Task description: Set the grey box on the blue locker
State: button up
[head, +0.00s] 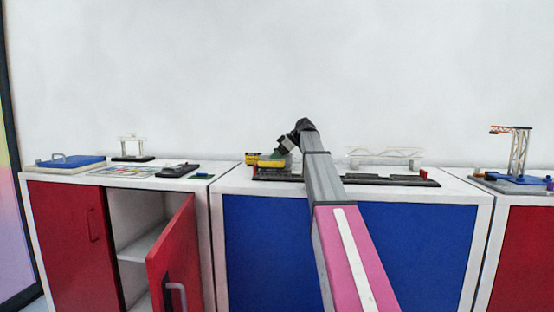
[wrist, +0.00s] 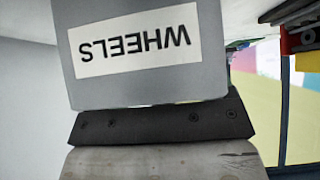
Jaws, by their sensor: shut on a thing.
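The grey box (wrist: 145,85) fills the upper middle of the wrist view, close to the camera. It bears a white label reading WHEELS, upside down in that view. My gripper (head: 284,146) is shut on the box; a dark bar with screws (wrist: 155,122) lies across the box's lower edge in the wrist view. In the head view my arm reaches over the blue locker (head: 265,245), with the gripper above the back of its top. I cannot make out the box in the head view.
On the blue locker stand a yellow model (head: 266,160), a long dark track (head: 390,180) and a white truss (head: 384,154). A red locker (head: 65,240) at left has an open door (head: 172,258). A tower crane model (head: 518,152) stands at right. The locker top's front strip looks bare.

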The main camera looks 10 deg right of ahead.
jog(key=shift+f, duration=0.4)
jog(key=shift+f, duration=0.1)
jog(key=o, duration=1.2)
jog(key=v, duration=1.2)
